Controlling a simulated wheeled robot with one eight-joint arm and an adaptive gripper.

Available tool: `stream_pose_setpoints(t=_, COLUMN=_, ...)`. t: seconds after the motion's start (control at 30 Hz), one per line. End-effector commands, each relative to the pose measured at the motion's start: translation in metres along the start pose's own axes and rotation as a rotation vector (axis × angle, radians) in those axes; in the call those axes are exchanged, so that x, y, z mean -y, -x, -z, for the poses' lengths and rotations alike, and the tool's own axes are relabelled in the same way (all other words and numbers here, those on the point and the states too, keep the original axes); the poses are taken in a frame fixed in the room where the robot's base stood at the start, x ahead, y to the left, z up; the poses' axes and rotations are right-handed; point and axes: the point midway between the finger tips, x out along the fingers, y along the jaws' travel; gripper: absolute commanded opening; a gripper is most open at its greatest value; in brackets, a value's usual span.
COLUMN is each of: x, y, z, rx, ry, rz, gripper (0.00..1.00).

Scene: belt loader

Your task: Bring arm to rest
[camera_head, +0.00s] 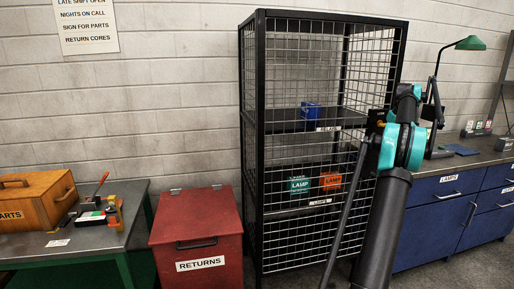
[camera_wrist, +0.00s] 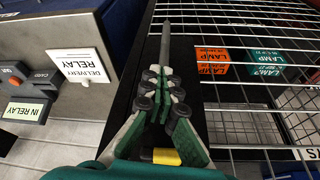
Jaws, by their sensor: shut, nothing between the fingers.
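My gripper (camera_wrist: 164,75) shows in the wrist view with its two fingers drawn together and nothing between them. My arm (camera_head: 392,175) stands bent at the right of the head view, in front of the wire cage's right side. Its teal joint is at the top. I cannot clearly make out the gripper in the head view. In the wrist view the fingers point toward a dark post, apart from the boxes seen through the wire mesh.
The wire cage (camera_head: 248,150) holds a blue box (camera_head: 310,110), a green lamp box (camera_head: 300,185) and an orange lamp box (camera_head: 330,181). A red returns bin (camera_head: 197,230) stands left of it. Blue drawers (camera_head: 430,220) stand right.

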Motion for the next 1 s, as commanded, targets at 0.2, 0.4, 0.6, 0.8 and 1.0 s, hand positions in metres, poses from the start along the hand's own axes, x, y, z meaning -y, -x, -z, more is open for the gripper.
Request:
stream_pose_setpoints(t=0.2, x=0.089, y=0.001, z=-0.014, rx=0.004, ry=0.011, rz=0.003, gripper=0.00)
stream_pose_setpoints(t=0.4, x=0.171, y=-0.002, z=-0.053, rx=0.005, ry=0.016, rz=0.004, gripper=0.00)
stream_pose_setpoints(t=0.6, x=0.249, y=-0.007, z=-0.117, rx=0.004, ry=0.021, rz=0.005, gripper=0.00)
stream_pose_setpoints(t=0.8, x=0.319, y=-0.017, z=-0.202, rx=0.002, ry=0.028, rz=0.006, gripper=0.00)
stream_pose_setpoints(t=1.0, x=0.374, y=-0.030, z=-0.305, rx=-0.005, ry=0.033, rz=0.007, gripper=0.00)
